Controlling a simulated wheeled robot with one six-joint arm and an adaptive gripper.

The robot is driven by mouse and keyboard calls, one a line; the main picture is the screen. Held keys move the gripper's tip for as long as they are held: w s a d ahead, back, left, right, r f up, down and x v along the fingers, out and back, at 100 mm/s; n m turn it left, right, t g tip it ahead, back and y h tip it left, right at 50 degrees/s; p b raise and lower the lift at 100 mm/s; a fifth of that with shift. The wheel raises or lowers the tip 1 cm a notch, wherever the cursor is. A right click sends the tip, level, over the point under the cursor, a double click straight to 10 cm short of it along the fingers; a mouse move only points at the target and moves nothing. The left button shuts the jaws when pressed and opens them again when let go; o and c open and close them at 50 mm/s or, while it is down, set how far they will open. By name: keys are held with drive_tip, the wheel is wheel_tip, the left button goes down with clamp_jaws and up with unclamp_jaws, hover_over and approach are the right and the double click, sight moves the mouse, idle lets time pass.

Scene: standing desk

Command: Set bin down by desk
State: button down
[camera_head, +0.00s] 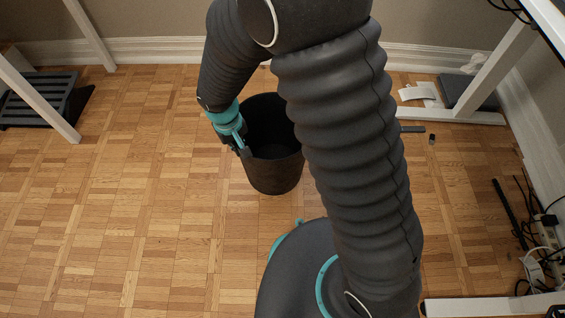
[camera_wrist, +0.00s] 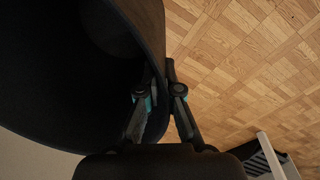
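The bin (camera_head: 270,176) is a dark, round, open-topped bucket in the middle of the head view. It looks upright, and its right part is hidden behind my arm. I cannot tell whether its base touches the floor. My gripper (camera_head: 243,150) is at the bin's left rim. In the wrist view my gripper (camera_wrist: 163,68) has one finger inside the bin (camera_wrist: 150,22) and one outside, closed on its wall. The white legs of the desk (camera_head: 495,70) show at the right of the head view.
The wood floor (camera_head: 130,200) is clear on the left and in front. A dark slatted footrest (camera_head: 42,98) lies at the left. Papers (camera_head: 418,93) and small dark pieces lie right of the bin. Cables and a power strip (camera_head: 540,240) lie along the right wall.

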drive_tip(key=w+d+f, duration=0.1)
drive_tip(key=w+f, duration=0.1)
drive_tip(key=w, duration=0.1)
drive_tip(key=w+d+f, duration=0.1)
drive_tip(key=w+f, duration=0.1)
drive_tip(key=w, duration=0.1)
drive_tip(key=w+d+f+b, duration=0.1)
drive_tip(key=w+f, duration=0.2)
drive_tip(key=w, duration=0.1)
drive_tip(key=shift+f, duration=1.9)
drive_tip(key=shift+f+b, duration=0.2)
drive_tip(key=shift+b, duration=0.25)
drive_tip(key=c, duration=1.3)
unclamp_jaws()
drive_tip(key=shift+s, duration=0.1)
